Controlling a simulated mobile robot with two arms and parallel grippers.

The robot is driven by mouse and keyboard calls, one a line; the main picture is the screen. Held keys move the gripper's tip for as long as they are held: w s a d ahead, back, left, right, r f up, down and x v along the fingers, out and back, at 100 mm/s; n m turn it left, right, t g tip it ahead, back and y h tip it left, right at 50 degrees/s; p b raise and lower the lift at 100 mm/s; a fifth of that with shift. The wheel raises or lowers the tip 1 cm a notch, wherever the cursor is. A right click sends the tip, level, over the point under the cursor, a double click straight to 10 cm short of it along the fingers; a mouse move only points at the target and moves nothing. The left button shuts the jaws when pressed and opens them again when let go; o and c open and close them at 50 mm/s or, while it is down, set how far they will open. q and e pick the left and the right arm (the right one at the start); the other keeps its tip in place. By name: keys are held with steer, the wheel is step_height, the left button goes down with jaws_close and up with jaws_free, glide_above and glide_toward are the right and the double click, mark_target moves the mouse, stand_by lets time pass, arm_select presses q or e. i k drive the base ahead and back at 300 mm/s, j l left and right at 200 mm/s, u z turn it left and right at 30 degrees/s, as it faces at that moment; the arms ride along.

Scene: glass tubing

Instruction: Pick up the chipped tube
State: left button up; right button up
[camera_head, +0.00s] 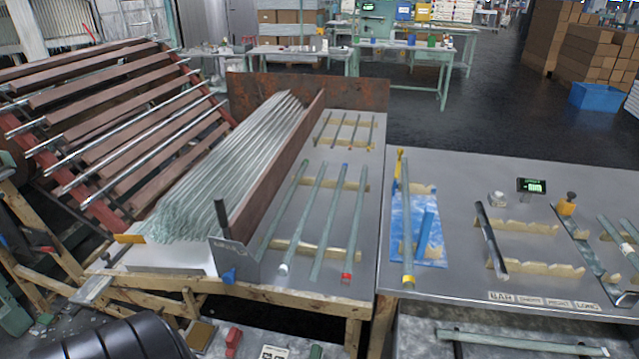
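Several long glass tubes lie on the middle bench. One tube (297,192) has a green tip at its far end, another (333,202) has a blue tip, and a third (354,225) has a red near end; a white-ended tube (307,214) is among them. They rest across wooden notched supports (318,254). A separate tube (407,225) with a yellow near end lies along the blue-and-white mat. A large bundle of tubes (225,170) fills the trough at left. I cannot tell which tube is chipped. Neither of my grippers shows.
A rust-brown divider (275,165) separates the bundle from the loose tubes. The right bench (455,185) holds notched racks (530,226), a small display (532,185) and more tubes (618,236). A slanted rack (110,110) stands at left. A gap lies between the benches.

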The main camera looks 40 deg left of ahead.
mark_target(286, 262)
steer(key=u, duration=1.5)
